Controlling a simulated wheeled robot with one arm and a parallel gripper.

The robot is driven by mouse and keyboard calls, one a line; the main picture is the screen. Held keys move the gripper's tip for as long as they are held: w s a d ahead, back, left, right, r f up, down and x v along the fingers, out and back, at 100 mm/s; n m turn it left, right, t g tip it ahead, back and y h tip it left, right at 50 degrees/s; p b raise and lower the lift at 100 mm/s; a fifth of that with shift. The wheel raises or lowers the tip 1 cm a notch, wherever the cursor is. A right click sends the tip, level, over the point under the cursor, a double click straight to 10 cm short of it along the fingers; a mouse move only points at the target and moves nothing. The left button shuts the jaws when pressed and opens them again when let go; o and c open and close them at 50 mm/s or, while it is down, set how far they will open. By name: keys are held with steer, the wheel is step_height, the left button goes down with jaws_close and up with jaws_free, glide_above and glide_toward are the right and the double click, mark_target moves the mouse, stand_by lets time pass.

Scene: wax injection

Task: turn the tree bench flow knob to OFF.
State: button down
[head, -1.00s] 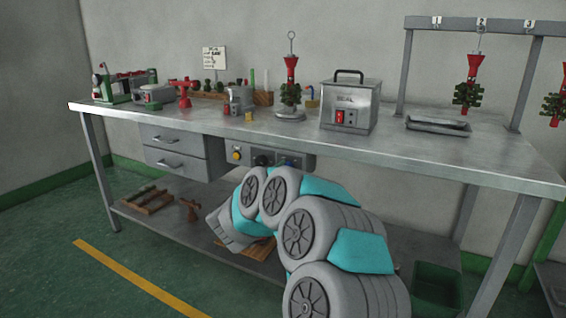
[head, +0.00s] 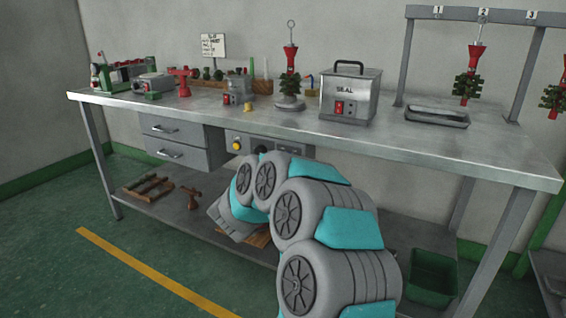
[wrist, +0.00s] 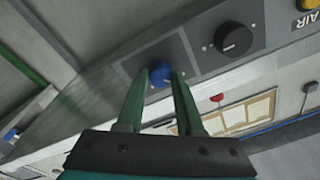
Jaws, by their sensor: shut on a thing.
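The tree bench (head: 400,145) is a long steel table with a control panel (head: 232,136) under its front edge. In the wrist view the panel carries a blue round knob (wrist: 159,76) on a dark plate, with a black knob (wrist: 235,40) beside it. My gripper (wrist: 166,80) has its two green fingers on either side of the blue knob, shut on it. Any label or pointer mark on the blue knob is not readable. In the head view my arm hides the blue knob and most of my gripper.
A yellow button (head: 236,146) marked AIR in the wrist view is on the same panel. Drawers (head: 172,142) hang left of it. A SEAL box (head: 350,96) and a wax tree (head: 290,75) stand on the bench top. A green bin (head: 433,276) is at lower right.

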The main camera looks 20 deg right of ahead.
steer(key=c, duration=0.5)
jaws_free()
steer(key=shift+c, duration=0.2)
steer(key=shift+a, duration=0.1)
steer(key=b+v, duration=0.1)
steer(key=v, duration=0.6)
steer(key=shift+s+a, duration=0.25)
